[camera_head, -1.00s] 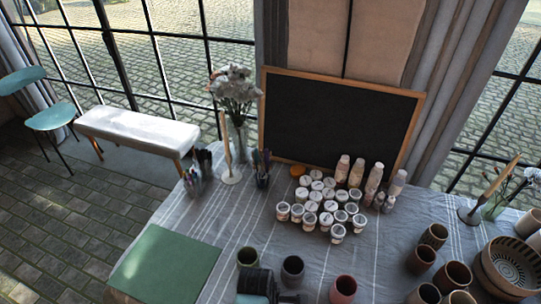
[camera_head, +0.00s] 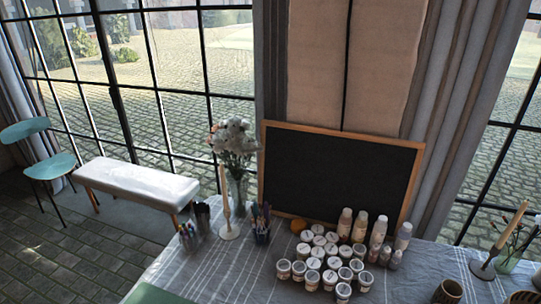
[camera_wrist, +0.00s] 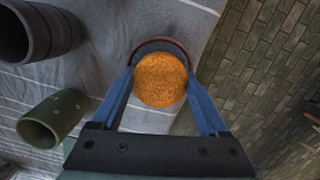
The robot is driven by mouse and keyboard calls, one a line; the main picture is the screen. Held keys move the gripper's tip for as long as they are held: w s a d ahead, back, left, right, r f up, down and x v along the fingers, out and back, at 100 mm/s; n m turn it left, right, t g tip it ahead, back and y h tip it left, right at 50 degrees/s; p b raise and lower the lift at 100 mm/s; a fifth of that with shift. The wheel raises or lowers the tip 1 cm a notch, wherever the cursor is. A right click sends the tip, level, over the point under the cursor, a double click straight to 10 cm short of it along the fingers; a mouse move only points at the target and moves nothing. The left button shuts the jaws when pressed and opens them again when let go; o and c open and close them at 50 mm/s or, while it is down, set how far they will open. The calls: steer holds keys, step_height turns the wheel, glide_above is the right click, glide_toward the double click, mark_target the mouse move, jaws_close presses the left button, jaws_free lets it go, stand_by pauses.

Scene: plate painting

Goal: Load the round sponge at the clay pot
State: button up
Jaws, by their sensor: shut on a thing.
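My gripper (camera_wrist: 162,82) is shut on the round orange sponge (camera_wrist: 160,80) in the wrist view, with a blue finger on either side. A round pot with a reddish-brown rim (camera_wrist: 163,39), seemingly the clay pot, shows just beyond the sponge. The sponge overlaps the pot in the picture and hides most of it. I cannot tell whether they touch. My gripper and this pot do not show in the head view now.
A dark cup (camera_wrist: 35,30) and a green cup (camera_wrist: 55,117) stand left in the wrist view. The head view shows several white paint jars (camera_head: 325,262), bottles (camera_head: 360,227), a candle holder (camera_head: 228,232) and a blackboard (camera_head: 338,177). Brick floor (camera_wrist: 262,70) lies beyond the table edge.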

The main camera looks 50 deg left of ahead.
steer(key=shift+f, duration=0.6)
stand_by(1.6)
steer(key=shift+r, duration=0.1)
step_height(320, 180, up, 7)
steer(key=p, duration=0.7)
stand_by(1.1)
